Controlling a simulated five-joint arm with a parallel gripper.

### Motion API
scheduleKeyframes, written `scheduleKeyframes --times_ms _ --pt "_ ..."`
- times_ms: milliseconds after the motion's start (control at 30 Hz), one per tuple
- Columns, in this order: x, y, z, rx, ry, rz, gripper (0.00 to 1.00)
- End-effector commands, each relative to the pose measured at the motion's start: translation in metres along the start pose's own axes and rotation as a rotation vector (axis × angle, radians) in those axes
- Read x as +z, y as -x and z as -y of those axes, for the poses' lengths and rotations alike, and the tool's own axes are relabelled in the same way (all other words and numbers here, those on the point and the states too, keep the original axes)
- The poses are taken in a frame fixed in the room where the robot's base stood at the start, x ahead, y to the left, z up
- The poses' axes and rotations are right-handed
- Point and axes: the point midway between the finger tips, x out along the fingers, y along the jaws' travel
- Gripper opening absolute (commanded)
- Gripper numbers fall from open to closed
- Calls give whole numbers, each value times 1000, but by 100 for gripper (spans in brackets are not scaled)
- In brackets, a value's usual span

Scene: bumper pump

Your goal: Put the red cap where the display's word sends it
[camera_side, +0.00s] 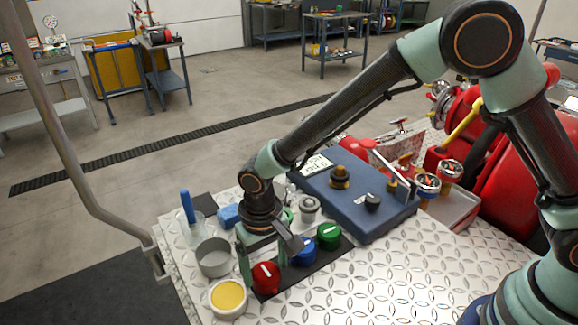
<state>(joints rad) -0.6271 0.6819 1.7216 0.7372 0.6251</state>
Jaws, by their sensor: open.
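The red cap (266,278) sits at the near left end of a dark strip, with a pale bar across its top. The blue cap (303,252) and green cap (328,236) stand in line behind it. My gripper (265,270) points down at the red cap, open, one finger to its left and the other toward the blue cap. I cannot tell whether the fingers touch the red cap. The display (313,165) is a small white panel on the blue box (350,205); its word is too small to read.
A white jar with yellow contents (228,298) and a grey bowl (214,258) stand close left of the gripper. The metal plate (370,290) is clear at front right.

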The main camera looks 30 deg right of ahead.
Motion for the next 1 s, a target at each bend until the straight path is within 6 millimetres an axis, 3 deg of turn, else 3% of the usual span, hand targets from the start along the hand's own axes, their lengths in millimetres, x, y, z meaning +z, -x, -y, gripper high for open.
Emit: scheduleKeyframes --times_ms 300,667,833,1000 --pt "-1 70 1 -3 0 -4 82" --pt "-1 108 -4 -4 -1 -5 82" --pt "-7 139 -38 -35 -8 -57 82" --pt "-4 179 -99 -67 -11 -151 82"
